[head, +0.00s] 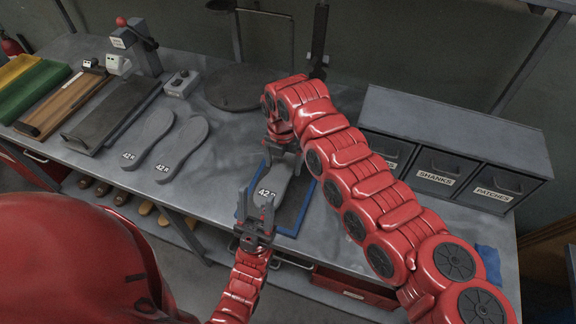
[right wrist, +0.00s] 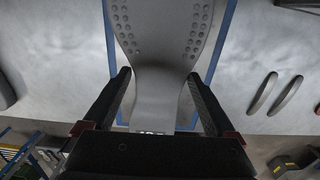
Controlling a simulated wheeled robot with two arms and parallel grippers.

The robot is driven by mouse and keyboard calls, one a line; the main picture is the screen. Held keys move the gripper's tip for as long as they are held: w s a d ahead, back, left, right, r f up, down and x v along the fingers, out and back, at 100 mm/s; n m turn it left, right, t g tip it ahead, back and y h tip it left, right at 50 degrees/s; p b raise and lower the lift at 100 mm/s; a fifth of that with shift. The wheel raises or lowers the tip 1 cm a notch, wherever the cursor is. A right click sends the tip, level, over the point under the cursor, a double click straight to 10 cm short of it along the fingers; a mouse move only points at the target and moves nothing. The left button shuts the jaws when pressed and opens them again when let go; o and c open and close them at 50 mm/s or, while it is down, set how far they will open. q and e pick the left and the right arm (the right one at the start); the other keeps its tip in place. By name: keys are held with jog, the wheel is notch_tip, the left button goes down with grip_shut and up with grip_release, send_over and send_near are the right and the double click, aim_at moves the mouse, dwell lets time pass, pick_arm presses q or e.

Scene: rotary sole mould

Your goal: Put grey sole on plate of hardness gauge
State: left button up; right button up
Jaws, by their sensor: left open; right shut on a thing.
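A grey sole (head: 270,185) marked 42 lies over a blue-edged mat (head: 308,205) at the front middle of the bench. My right gripper (head: 283,150) is at the sole's far end, shut on it. In the right wrist view its fingers (right wrist: 158,85) flank the narrow part of the sole (right wrist: 165,35); contact with the mat cannot be told. My left gripper (head: 257,222) is open at the near end of the sole. A stand with a red top (head: 135,40) at the back left looks like the hardness gauge; its plate is not clear.
Two more grey soles (head: 150,138) (head: 183,148) lie at left, beside a dark board (head: 112,115) and a brown board (head: 62,105). A small grey box (head: 182,83) and a round dark plate (head: 235,88) stand behind. Labelled bins (head: 450,140) fill the right.

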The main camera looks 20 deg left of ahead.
aim_at(288, 166)
jog(key=shift+w+d, duration=0.25)
jog(key=shift+d, duration=0.05)
jog(key=f+p, duration=0.2)
jog(key=f, duration=0.1)
jog(key=shift+d, duration=0.3)
jog(key=shift+w+f, duration=0.15)
jog(key=shift+f, duration=0.2)
jog(key=shift+f, duration=0.1)
jog(key=o, duration=1.3)
jog(key=shift+c, duration=0.2)
